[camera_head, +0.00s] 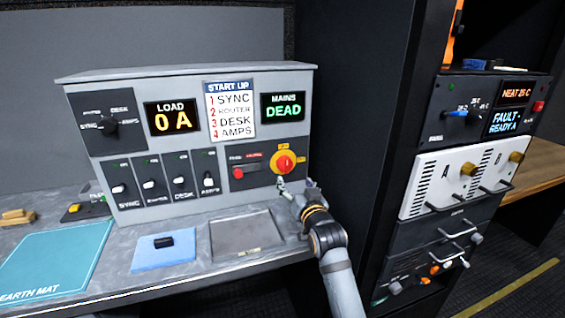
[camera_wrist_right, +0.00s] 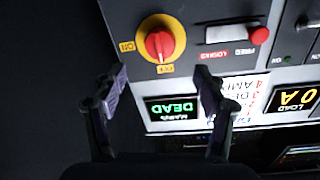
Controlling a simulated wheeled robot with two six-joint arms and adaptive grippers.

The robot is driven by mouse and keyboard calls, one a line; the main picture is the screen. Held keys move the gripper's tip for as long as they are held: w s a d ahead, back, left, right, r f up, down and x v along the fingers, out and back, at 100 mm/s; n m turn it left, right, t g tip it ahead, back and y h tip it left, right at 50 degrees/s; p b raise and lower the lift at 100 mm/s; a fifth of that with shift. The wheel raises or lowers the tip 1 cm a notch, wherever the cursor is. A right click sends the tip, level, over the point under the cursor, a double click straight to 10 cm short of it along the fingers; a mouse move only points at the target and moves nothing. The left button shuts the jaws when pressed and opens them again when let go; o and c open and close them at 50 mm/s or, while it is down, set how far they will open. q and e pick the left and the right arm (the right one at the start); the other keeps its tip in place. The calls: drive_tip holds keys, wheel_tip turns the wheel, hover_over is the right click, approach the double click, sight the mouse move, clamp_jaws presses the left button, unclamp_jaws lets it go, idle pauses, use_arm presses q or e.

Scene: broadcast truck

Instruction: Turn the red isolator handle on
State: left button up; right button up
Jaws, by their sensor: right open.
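The red isolator handle (camera_head: 285,163) sits on a round yellow plate at the right of the grey control panel (camera_head: 230,187). In the right wrist view the handle (camera_wrist_right: 159,43) points along the picture's vertical, in line with a small yellow label that seems to read OFF (camera_wrist_right: 164,69); the ON label (camera_wrist_right: 127,46) is at the side. My right gripper (camera_head: 296,184) is open just below and in front of the handle. In the right wrist view its fingers (camera_wrist_right: 162,82) are spread, with the handle beyond the tips, apparently untouched. My left gripper is out of view.
A red FEED lamp or button (camera_head: 239,173) is left of the handle, above the bench. The MAINS display (camera_head: 283,107) reads DEAD and LOAD (camera_head: 171,117) reads 0 A. Several rocker switches (camera_head: 150,186) line the lower left. A dark rack (camera_head: 445,185) stands close on the right.

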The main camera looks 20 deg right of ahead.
sight(287, 167)
drive_tip(key=w, duration=0.7)
drive_tip(key=shift+w+d+r, duration=0.1)
drive_tip(key=shift+r, duration=0.05)
drive_tip(key=shift+w, duration=1.15)
drive_tip(key=shift+w+d, duration=0.1)
drive_tip(key=shift+w, duration=0.05)
drive_tip(key=shift+c, duration=0.7)
drive_tip(key=c, duration=1)
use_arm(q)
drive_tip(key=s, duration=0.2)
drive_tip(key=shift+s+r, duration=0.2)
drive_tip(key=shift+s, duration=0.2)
